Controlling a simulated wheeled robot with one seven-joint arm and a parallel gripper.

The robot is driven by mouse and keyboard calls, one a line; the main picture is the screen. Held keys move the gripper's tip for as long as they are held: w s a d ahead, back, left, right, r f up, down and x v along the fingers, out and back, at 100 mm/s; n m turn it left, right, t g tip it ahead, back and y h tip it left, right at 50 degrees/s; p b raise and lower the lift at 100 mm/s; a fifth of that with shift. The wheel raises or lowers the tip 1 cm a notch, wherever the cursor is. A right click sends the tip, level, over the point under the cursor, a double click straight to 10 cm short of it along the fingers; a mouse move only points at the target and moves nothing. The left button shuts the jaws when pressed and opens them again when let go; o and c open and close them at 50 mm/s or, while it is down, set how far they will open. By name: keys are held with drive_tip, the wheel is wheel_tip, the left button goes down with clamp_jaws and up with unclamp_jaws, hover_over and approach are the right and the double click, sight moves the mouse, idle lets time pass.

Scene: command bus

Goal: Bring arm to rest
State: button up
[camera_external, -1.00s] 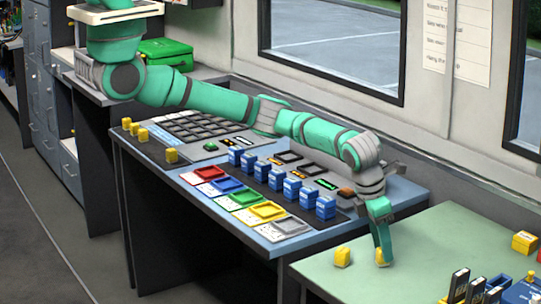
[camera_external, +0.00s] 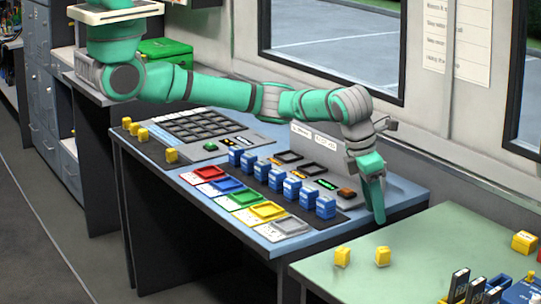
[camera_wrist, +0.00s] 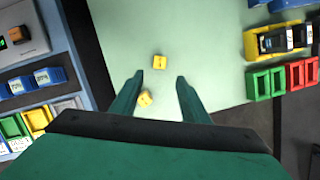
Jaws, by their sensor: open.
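My gripper (camera_external: 377,218) hangs from the green arm above the right end of the blue console desk (camera_external: 404,200), by the gap to the green table. In the wrist view my gripper (camera_wrist: 159,78) has its two green fingers apart with nothing held between them. Two small yellow blocks stand on the green table (camera_external: 430,235): a left one (camera_external: 342,256) and a right one (camera_external: 382,256). In the wrist view both blocks, one farther (camera_wrist: 159,62) and one nearer (camera_wrist: 145,98), lie below and beyond the fingers, apart from them.
Several blue blocks (camera_external: 292,185) stand in a row on the desk behind coloured trays (camera_external: 267,212). A grey panel (camera_external: 315,143) stands upright near my forearm. Another yellow block (camera_external: 524,242) and dark items in holders (camera_external: 459,284) occupy the green table's right side. Windows line the wall behind.

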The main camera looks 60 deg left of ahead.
drive_tip(key=shift+s+r, duration=0.15)
drive_tip(key=shift+r, duration=0.45)
drive_tip(key=shift+f, duration=0.1)
